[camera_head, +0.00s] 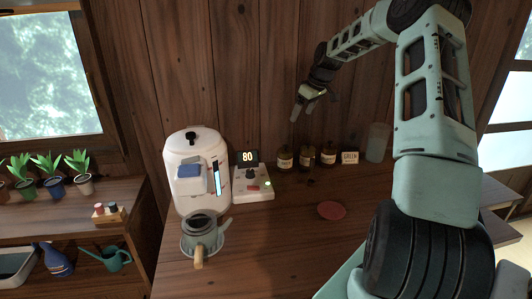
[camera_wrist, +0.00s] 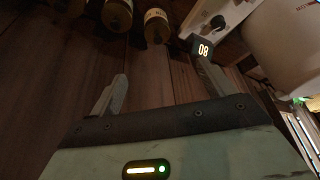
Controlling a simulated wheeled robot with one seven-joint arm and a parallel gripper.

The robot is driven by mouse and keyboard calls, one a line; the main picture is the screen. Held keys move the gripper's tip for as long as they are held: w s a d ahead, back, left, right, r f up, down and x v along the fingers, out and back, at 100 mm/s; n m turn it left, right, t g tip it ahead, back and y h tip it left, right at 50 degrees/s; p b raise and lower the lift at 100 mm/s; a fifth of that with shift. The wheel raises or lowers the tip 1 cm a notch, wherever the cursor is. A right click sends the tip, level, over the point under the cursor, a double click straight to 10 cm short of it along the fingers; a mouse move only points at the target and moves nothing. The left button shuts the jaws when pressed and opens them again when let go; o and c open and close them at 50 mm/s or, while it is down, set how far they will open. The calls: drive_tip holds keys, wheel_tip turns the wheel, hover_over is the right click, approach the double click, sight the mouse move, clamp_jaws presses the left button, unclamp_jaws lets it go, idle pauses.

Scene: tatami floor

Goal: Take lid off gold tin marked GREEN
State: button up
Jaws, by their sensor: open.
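Several small gold-brown tins (camera_head: 307,158) with dark tops and pale labels stand in a row at the back of the wooden counter, against the wall. Their labels are too small to read.
A white water boiler (camera_head: 190,165) and a control box reading 80 (camera_head: 252,184) stand left of the tins. A grey-green pot (camera_head: 200,232) is in front. A red round mat (camera_head: 331,210) lies on the counter. A translucent container (camera_head: 377,142) stands right of the card.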

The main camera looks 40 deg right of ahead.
drive_tip(key=p, duration=0.2)
hover_over(286, 146)
drive_tip(key=s, duration=0.2)
drive_tip(key=f, duration=1)
drive_tip(key=shift+s+d+f, duration=0.15)
drive_tip(key=shift+d+f, duration=0.05)
drive_tip(key=shift+f, duration=0.1)
drive_tip(key=shift+d+p+x, duration=0.15)
drive_tip(key=shift+p+x, duration=0.35)
drive_tip(key=shift+x, duration=0.9)
drive_tip(key=shift+d+p+x, duration=0.15)
drive_tip(key=shift+p+x, duration=0.35)
drive_tip(key=shift+x, duration=0.95)
drive_tip(key=shift+s+f, duration=0.1)
drive_tip(key=shift+s, duration=0.05)
drive_tip(key=c, duration=1.1)
